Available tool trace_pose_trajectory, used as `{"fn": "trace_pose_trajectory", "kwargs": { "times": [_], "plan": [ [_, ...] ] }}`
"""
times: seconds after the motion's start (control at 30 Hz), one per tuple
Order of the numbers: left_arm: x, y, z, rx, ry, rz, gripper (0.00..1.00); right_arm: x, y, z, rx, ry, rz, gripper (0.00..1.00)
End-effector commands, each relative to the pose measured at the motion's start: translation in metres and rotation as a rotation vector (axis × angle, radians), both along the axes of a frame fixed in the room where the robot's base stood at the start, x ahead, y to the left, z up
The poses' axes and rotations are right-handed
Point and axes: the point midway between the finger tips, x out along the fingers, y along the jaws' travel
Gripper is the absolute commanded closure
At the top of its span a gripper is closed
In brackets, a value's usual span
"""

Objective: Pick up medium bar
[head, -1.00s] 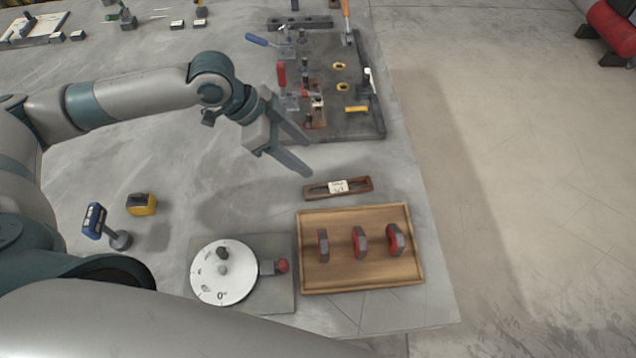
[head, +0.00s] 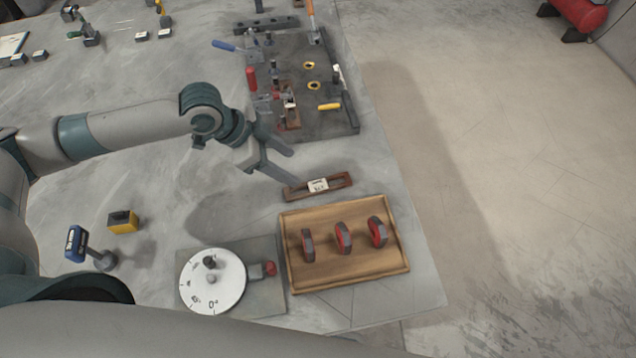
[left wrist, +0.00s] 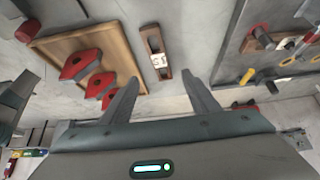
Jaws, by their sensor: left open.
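Three red-and-grey bars stand in a row in a wooden tray (head: 345,279): a left bar (head: 307,245), a middle bar (head: 343,238) and a right bar (head: 378,231). I cannot tell for sure which is the medium one. My left gripper (head: 294,168) is open and empty, above the table beyond the tray, near a brown level-like block (head: 335,182). In the left wrist view the open fingers (left wrist: 161,78) point toward this block (left wrist: 154,52), with the bars (left wrist: 80,65) to their left. One bar is partly hidden by a finger there. My right gripper is not in view.
A white dial plate (head: 212,281) with a red-knobbed part stands left of the tray. A dark fixture board (head: 300,115) with clamps lies beyond the gripper. A yellow block (head: 123,221) and a blue-headed device (head: 76,243) stand at left. The table edge is right of the tray.

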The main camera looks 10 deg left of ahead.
Motion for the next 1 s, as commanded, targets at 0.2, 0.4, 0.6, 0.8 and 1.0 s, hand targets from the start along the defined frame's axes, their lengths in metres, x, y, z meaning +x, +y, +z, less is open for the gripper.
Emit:
{"fn": "trace_pose_trajectory", "kwargs": {
  "times": [0.2, 0.4, 0.6, 0.8, 1.0],
  "plan": [
    [0.007, -0.020, -0.031, 0.000, 0.002, 0.000, 0.45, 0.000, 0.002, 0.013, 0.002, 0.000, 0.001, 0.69],
    [0.011, -0.029, -0.048, -0.001, 0.001, 0.000, 0.45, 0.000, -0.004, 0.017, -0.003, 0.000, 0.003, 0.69],
    [0.012, -0.030, -0.051, 0.000, 0.000, 0.000, 0.45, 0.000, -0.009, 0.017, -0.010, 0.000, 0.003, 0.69],
    [0.012, -0.030, -0.051, 0.000, 0.000, 0.000, 0.45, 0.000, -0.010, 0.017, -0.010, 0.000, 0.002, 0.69],
    [0.014, -0.035, -0.061, 0.001, 0.001, -0.001, 0.45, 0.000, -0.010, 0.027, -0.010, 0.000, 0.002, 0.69]
  ]
}}
